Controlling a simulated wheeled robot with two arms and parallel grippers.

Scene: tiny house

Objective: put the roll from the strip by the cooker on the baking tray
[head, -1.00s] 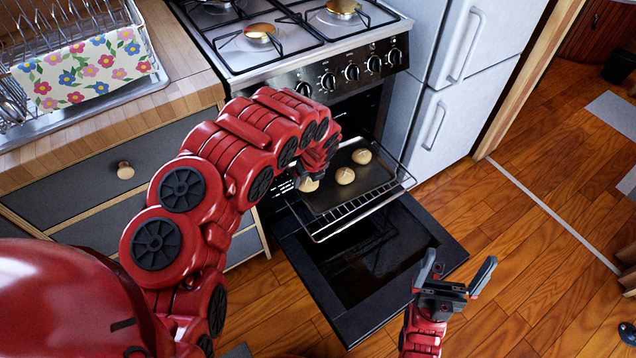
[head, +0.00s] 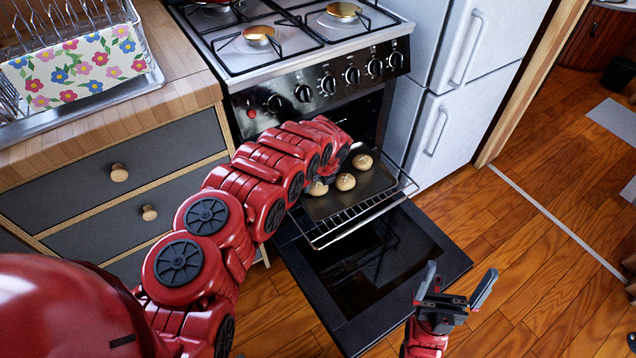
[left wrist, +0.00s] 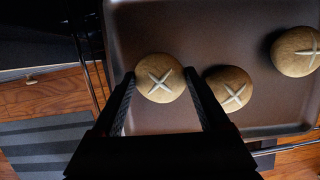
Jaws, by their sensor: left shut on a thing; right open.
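The baking tray (head: 372,183) is dark and sits on a wire rack drawn out of the open oven. Three round tan rolls with pale crosses show: one at the back (head: 362,161), one in the middle (head: 345,182), and one at the left (head: 318,188), partly hidden by my arm. In the left wrist view, my left gripper (left wrist: 160,76) is shut on the left roll (left wrist: 160,88), over the tray (left wrist: 190,30) and close beside the middle roll (left wrist: 230,88). I cannot tell whether it touches the tray. My right gripper (head: 457,282) is open and empty.
The oven door (head: 410,245) hangs open below the rack. The cooker's hob (head: 290,45) is above, with the white fridge (head: 440,110) to its right. A worktop (head: 185,75) with a dish rack is at the left.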

